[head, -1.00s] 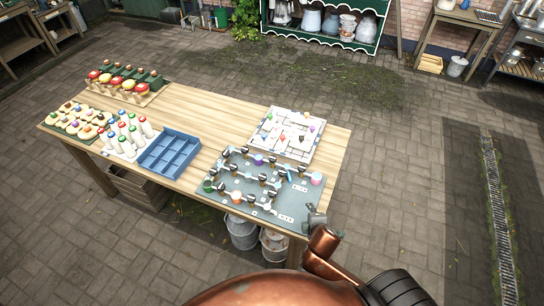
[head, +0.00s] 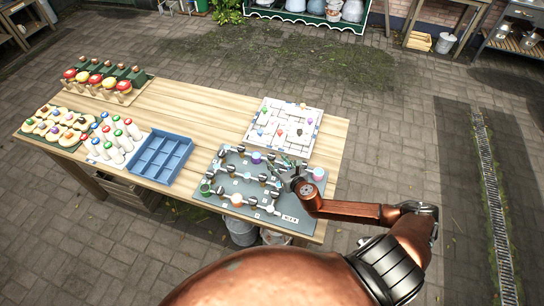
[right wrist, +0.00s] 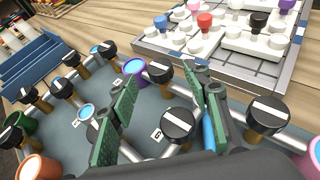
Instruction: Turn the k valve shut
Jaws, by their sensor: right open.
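The grey-blue valve board (head: 230,205) lies at the right front of the wooden table, with several black round valve knobs, each with a white bar, on pipes. My right gripper (head: 289,166) is over the board's right part. In the right wrist view its two green-padded fingers (right wrist: 166,106) are apart and empty. One black knob (right wrist: 178,122) shows between them, in line with the opening; contact cannot be told. A white tag (right wrist: 157,135) beside it looks like a G. Another knob (right wrist: 267,115) is right of the fingers. I cannot make out which valve is k.
A white maze-like board (head: 285,128) with coloured pegs lies just behind the valve board. A blue compartment tray (head: 161,157) and white bottle-shaped pegs (head: 116,138) stand to the left. Bare wood (head: 205,118) lies clear in the table's middle.

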